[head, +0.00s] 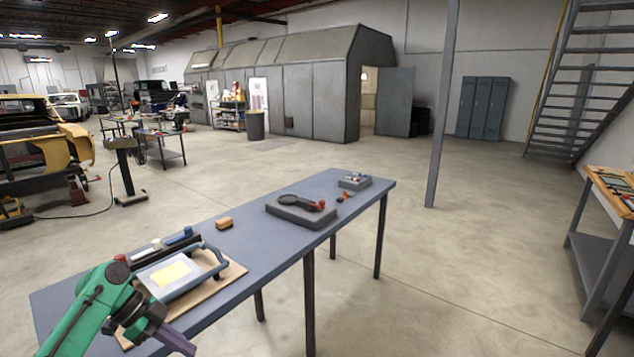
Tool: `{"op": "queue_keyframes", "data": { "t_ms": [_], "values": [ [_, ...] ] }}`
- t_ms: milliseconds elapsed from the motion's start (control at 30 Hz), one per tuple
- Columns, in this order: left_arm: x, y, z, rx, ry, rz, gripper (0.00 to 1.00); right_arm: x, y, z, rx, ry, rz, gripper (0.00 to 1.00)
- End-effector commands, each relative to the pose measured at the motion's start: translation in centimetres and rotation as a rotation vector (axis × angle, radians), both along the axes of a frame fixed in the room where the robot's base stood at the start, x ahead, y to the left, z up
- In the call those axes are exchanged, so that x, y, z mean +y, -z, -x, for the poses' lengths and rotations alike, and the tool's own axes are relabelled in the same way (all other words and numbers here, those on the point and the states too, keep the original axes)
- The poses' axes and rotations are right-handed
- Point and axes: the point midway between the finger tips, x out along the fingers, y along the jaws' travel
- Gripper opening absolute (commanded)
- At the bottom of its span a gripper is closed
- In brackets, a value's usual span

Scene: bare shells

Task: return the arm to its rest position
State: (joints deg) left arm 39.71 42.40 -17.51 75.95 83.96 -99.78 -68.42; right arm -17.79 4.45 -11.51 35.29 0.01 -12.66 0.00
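My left arm, green with dark joints, comes in from the lower left over the near end of the blue-grey table (262,243). Its gripper (180,343) is dark purple, points down to the right and sits at the table's front edge, near the bottom of the picture. The fingers are seen from the side, so I cannot tell whether they are apart or hold anything. My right arm and gripper are not in view.
A tan block (224,223), a grey slab (300,213) with a dark round-headed tool and a small grey box (354,181) stand farther along.

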Motion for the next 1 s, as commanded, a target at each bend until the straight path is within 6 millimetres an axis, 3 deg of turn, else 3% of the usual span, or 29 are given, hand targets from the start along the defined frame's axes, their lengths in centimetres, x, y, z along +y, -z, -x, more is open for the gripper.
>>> {"op": "queue_keyframes", "data": {
  "t_ms": [267, 433, 533, 667, 800, 900, 1000],
  "values": [
    [1.0, 8.9, -0.4, 0.113, -0.292, -0.05, 0.0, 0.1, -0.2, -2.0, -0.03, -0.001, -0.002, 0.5],
    [2.2, 16.9, 1.1, 0.197, -0.528, -0.12, 0.0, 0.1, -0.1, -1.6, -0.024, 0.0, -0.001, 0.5],
    [3.2, 23.2, 3.7, 0.254, -0.696, -0.188, 0.0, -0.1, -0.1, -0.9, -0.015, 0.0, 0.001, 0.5],
    [4.4, 32.9, 10.5, 0.313, -0.928, -0.316, 0.0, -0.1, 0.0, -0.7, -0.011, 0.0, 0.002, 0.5],
    [4.2, 41.2, 20.9, 0.332, -1.098, -0.446, 0.0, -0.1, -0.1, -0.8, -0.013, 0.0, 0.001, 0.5],
    [2.4, 45.0, 29.0, 0.333, -1.156, -0.494, 0.0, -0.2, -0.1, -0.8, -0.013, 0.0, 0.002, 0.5],
    [0.0, 46.9, 35.3, 0.339, -1.172, -0.498, 0.0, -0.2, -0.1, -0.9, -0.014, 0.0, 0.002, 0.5]
  ]
}}
